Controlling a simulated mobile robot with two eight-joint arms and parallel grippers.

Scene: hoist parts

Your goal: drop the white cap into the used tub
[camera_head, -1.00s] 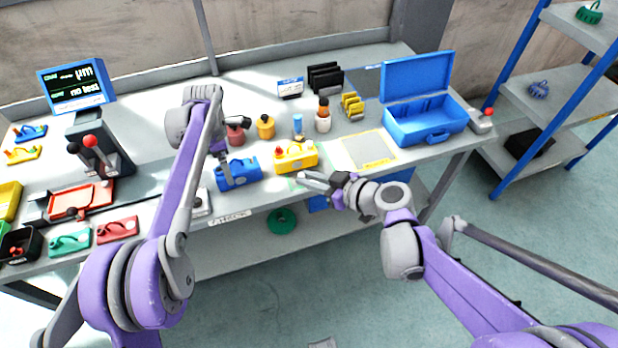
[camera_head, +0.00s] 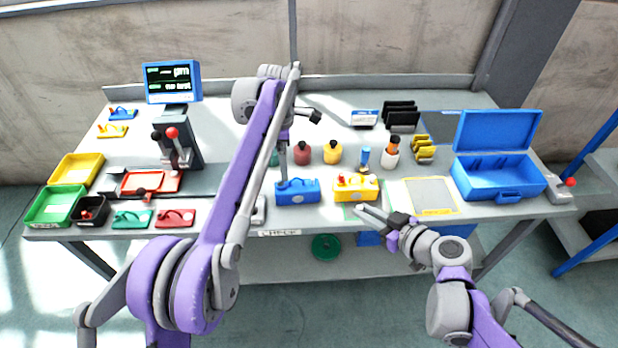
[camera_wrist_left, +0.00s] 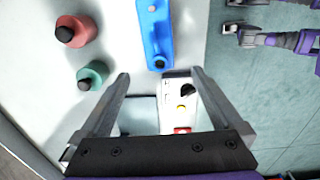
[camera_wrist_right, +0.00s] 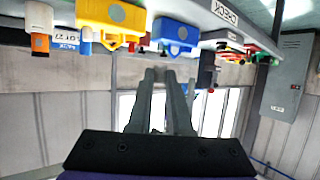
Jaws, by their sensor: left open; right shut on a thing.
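My right gripper (camera_head: 372,215) is at the bench's front edge, just in front of the yellow block. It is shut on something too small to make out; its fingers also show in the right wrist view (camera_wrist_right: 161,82). I cannot pick out the white cap in any view. A small black tub (camera_head: 83,220) with a red-knobbed part in it stands at the bench's front left; I cannot read a label marking it as the used tub. My left gripper (camera_wrist_left: 160,85) is open and empty, above the bench by a white box with a black knob (camera_wrist_left: 178,105).
A blue block (camera_head: 297,198) and a yellow block (camera_head: 350,194) stand at the front middle. Bottles stand behind them. An open blue case (camera_head: 492,180) is at the right. Green (camera_head: 42,214) and yellow (camera_head: 62,168) trays are at the far left.

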